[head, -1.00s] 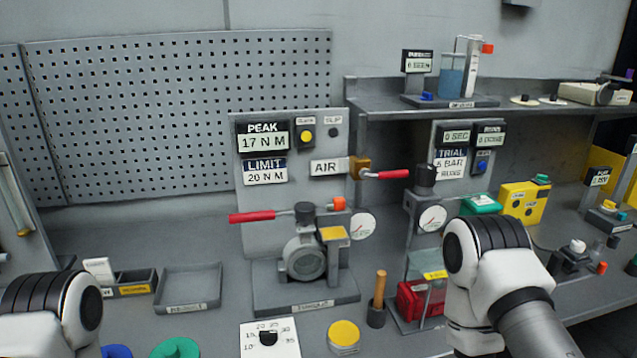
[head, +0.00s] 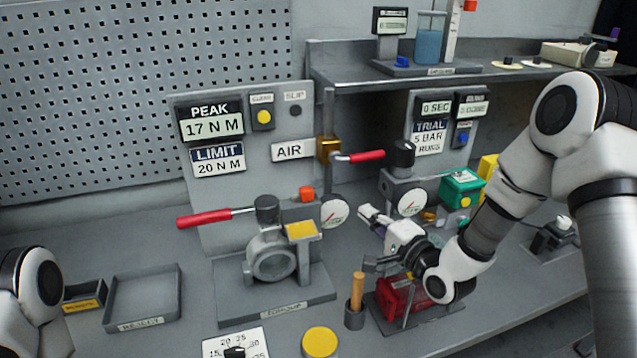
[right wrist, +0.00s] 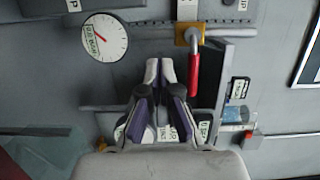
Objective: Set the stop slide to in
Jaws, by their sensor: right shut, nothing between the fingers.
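I cannot make out a part labelled as the stop slide. The trial stand (head: 365,190), with its dark-capped actuator (head: 402,155) and white gauge (head: 412,202), is right of centre in the head view. My right gripper (head: 368,213) is shut and empty, in front of and left of that gauge, fingers pointing up and left. In the right wrist view its fingertips (right wrist: 158,66) are together, between a white gauge (right wrist: 105,38) and the red air lever (right wrist: 193,75). My arm hides the lower part of the stand. My left gripper is out of view.
The valve torque stand (head: 272,262) with a red handle (head: 204,218) is to the left. The red air lever (head: 367,156) sticks out above my right gripper. A wooden-handled tool (head: 357,288) stands upright below it. An empty tray (head: 140,300) is at left.

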